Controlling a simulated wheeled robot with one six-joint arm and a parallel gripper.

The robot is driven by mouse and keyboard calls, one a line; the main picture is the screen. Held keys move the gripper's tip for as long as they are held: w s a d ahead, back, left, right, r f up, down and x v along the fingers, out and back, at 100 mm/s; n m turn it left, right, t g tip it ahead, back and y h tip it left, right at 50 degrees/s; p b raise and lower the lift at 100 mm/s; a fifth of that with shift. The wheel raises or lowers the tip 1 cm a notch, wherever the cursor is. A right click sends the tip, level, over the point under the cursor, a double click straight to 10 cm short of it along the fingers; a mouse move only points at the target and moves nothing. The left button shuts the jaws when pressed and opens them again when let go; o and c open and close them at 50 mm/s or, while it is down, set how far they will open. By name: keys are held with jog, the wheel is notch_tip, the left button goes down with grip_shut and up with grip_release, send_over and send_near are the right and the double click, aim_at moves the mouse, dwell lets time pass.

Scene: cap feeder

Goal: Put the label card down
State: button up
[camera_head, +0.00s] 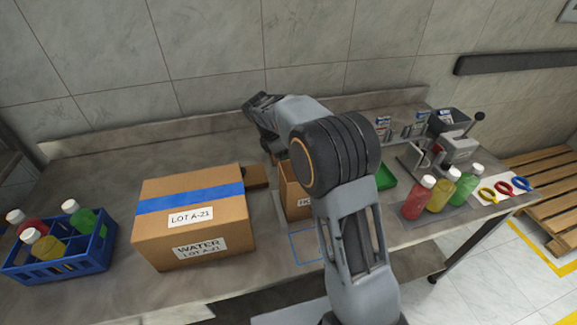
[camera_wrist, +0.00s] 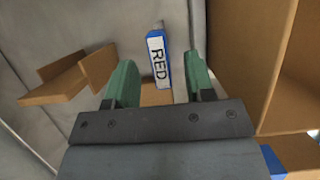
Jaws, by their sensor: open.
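The label card (camera_wrist: 158,60) is white with a blue edge and the word RED, seen in the wrist view. It lies between my gripper's fingers (camera_wrist: 159,66), with a gap on either side. My gripper is open, with two green fingers and nothing held. I cannot tell what the card rests on. In the head view my gripper (camera_head: 260,103) is over the back of the steel table (camera_head: 100,165), near the back wall. The card is not visible there.
A taped carton (camera_head: 215,237) stands left of my arm, with a blue bottle crate (camera_head: 62,271) farther left. An open cardboard box (camera_head: 292,192) is partly behind my arm. Bottles (camera_head: 416,203), a green tray (camera_head: 386,179) and a press (camera_head: 457,147) are at right.

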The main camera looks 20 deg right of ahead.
jog(key=shift+x, duration=1.15)
jog(key=shift+c, duration=0.2)
grip_shut()
